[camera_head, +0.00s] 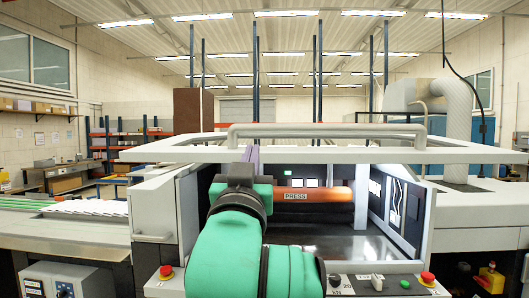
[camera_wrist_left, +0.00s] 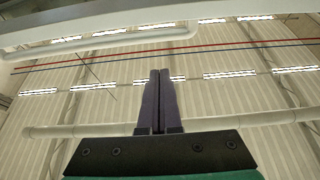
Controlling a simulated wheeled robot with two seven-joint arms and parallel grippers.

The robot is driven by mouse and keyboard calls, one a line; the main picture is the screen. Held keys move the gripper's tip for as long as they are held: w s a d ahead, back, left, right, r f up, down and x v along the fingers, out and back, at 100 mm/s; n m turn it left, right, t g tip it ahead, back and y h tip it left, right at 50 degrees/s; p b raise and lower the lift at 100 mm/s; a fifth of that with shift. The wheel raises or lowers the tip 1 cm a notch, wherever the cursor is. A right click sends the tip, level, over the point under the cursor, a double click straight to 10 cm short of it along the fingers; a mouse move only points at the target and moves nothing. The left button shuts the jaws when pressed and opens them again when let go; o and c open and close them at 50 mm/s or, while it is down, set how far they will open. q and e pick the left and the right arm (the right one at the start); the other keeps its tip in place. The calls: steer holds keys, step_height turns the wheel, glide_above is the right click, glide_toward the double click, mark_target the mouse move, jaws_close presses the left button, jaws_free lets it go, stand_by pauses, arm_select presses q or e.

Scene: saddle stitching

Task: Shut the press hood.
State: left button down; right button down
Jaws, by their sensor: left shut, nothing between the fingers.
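The press hood (camera_head: 390,155) is a pale frame raised above the open press bay, with a grey tubular handle (camera_head: 325,130) along its top. Inside the bay, an orange-brown roller labelled PRESS (camera_head: 325,195) is visible. My left arm, green, reaches up in front of the bay. My left gripper (camera_head: 250,153) points upward, its purple fingers closed and empty, overlapping the hood's front edge in the picture; contact cannot be told. In the left wrist view the closed fingertips (camera_wrist_left: 160,72) point toward the ceiling, and the pale hood edge (camera_wrist_left: 80,14) crosses the top. My right gripper is not in view.
A control panel with red stop buttons (camera_head: 166,271) runs along the press front. A conveyor with white sheets (camera_head: 85,208) lies at left. A white duct (camera_head: 456,125) stands at right behind the press. My arm hides part of the bay's left side.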

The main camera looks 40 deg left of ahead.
arm_select(q)
steer(key=p, duration=0.3)
glide_toward(253, 128)
steer(key=r, duration=0.1)
steer(key=p+x, duration=0.2)
steer(key=x, duration=0.1)
steer(key=r+p+x, duration=0.1)
steer(key=x, duration=0.1)
steer(key=shift+d+p, duration=0.35)
step_height(253, 128, down, 5)
steer(key=shift+w, duration=0.15)
